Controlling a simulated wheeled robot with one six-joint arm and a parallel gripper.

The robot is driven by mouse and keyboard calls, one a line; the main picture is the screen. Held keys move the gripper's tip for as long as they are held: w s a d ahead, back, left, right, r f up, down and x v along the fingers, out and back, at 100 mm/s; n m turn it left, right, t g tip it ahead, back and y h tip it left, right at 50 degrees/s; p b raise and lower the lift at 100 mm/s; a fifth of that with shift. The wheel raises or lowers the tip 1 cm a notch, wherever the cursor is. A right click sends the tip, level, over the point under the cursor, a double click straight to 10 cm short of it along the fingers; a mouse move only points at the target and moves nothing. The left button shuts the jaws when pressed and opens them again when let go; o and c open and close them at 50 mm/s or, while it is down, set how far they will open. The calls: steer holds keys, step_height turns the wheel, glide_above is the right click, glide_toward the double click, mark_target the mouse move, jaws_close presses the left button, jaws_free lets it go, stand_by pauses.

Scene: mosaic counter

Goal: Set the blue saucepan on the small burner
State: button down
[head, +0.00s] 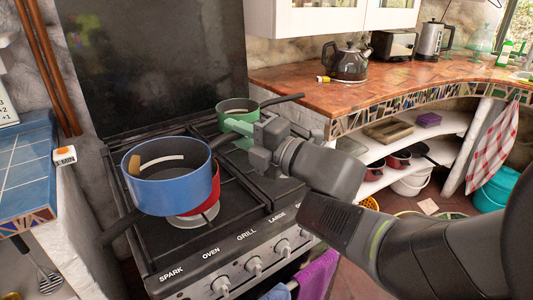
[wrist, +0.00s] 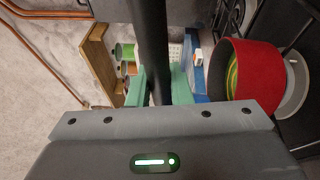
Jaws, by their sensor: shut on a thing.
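The blue saucepan (head: 168,193) is in the left-middle of the head view, over the front of the stove. It overlaps a red pan (head: 212,195) and looks raised above the stovetop. My gripper (head: 238,132) is at its upper right, with pale green fingers shut on a dark handle. In the wrist view the black handle (wrist: 152,45) runs between the fingers (wrist: 160,85); the blue pan body does not show there. I cannot tell which burner is the small one.
A green pan (head: 232,106) sits at the back of the stove, close behind my gripper, with a dark handle pointing right. A kettle (head: 346,62) stands on the right counter.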

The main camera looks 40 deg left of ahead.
steer(key=shift+f+b, duration=0.15)
steer(key=shift+b, duration=0.6)
steer(key=shift+r+n+y, duration=0.25)
steer(key=shift+n+y, duration=0.05)
steer(key=shift+r, duration=0.1)
